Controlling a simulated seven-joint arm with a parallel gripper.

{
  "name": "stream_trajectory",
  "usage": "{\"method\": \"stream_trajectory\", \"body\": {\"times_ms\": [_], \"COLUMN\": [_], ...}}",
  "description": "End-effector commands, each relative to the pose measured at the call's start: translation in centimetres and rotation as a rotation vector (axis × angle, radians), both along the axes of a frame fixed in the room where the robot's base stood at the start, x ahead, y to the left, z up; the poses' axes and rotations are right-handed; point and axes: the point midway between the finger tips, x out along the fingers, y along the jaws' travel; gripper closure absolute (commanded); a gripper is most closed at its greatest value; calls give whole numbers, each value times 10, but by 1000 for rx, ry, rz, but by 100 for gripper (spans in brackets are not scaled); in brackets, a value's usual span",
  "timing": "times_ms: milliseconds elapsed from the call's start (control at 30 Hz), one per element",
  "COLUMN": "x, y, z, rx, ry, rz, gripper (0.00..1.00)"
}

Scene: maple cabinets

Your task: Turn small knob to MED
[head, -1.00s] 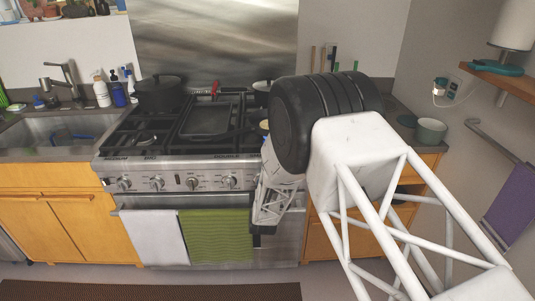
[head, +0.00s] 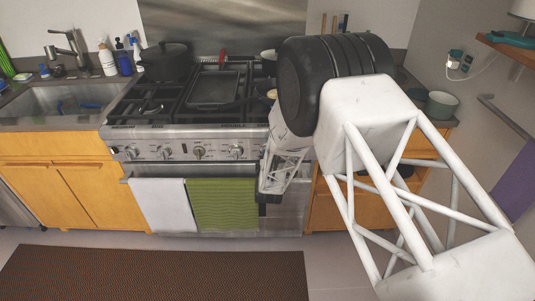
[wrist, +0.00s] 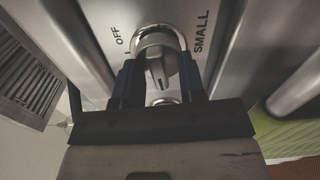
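In the wrist view, a metal knob (wrist: 160,66) sits in a round bezel on the stove's front panel. "OFF" is printed at its upper left and "SMALL" along its right side. My gripper (wrist: 160,82) has its two dark fingers apart, one on each side of the knob and very close to it. I cannot tell whether they touch it. "MED" is not readable here. In the head view, this knob and my fingertips are hidden behind my arm at the right part of the stove (head: 180,132).
Several other knobs, including one at the panel's middle right (head: 235,152), line the stove front. The oven handle carries a white towel (head: 160,205) and a green towel (head: 222,203). Floor space around the mat (head: 150,272) is clear.

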Motion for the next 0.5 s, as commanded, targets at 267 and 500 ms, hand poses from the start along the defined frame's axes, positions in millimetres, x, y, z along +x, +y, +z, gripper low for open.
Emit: {"method": "stream_trajectory", "body": {"times_ms": [267,500], "x": [8,-12], "y": [-3,-2], "z": [5,7], "rx": [5,5], "ry": [-5,-9], "rz": [-8,-6], "gripper": [53,50]}}
